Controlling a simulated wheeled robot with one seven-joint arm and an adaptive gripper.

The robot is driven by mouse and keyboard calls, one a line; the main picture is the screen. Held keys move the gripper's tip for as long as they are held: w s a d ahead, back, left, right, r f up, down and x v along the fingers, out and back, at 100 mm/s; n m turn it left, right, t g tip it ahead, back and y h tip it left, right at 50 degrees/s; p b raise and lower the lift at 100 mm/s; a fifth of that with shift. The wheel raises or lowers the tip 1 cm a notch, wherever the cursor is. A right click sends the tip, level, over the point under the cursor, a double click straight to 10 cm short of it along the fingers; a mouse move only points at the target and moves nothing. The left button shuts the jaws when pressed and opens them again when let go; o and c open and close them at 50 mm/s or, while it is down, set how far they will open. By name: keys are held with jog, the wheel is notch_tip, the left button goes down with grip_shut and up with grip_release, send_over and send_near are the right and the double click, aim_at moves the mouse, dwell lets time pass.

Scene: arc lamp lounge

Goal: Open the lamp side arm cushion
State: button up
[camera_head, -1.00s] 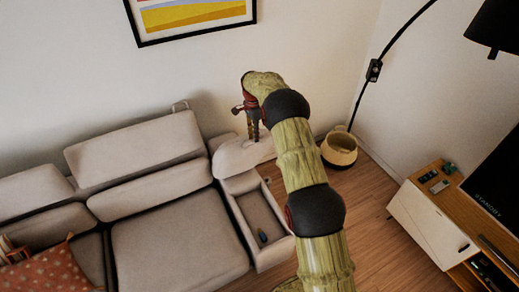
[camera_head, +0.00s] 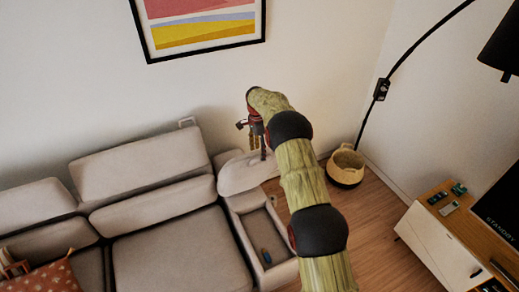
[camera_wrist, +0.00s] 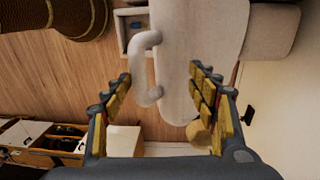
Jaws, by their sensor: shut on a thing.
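The pale arm cushion (camera_head: 240,174) of the sofa arm on the lamp side is raised and swung back toward the wall. It uncovers a long, narrow compartment (camera_head: 240,204) in the sofa arm, with a small blue object (camera_head: 266,256) inside. My gripper (camera_head: 262,148) is at the cushion's far right side. In the wrist view, my gripper (camera_wrist: 160,78) is shut on the cushion, with its fingers apart around the held part. The pale cushion (camera_wrist: 218,40) and its curved white handle (camera_wrist: 148,68) show between the fingers. The exact contact is hard to see.
A grey sofa (camera_head: 180,250) fills the left, with a patterned red cushion (camera_head: 45,278) on it. A woven basket (camera_head: 346,168) stands by the lamp pole (camera_head: 365,125). A wooden media cabinet (camera_head: 440,240) is at right. Wooden floor lies clear between.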

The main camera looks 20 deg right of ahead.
jog(key=shift+a+f, duration=0.2)
jog(key=shift+f, duration=0.2)
jog(key=r, duration=0.7)
jog(key=w+r, duration=0.1)
jog(key=r, duration=0.3)
jog(key=shift+d+r, duration=0.15)
jog(key=shift+r, duration=0.15)
jog(key=shift+c, duration=0.5)
jog(key=shift+r, duration=0.55)
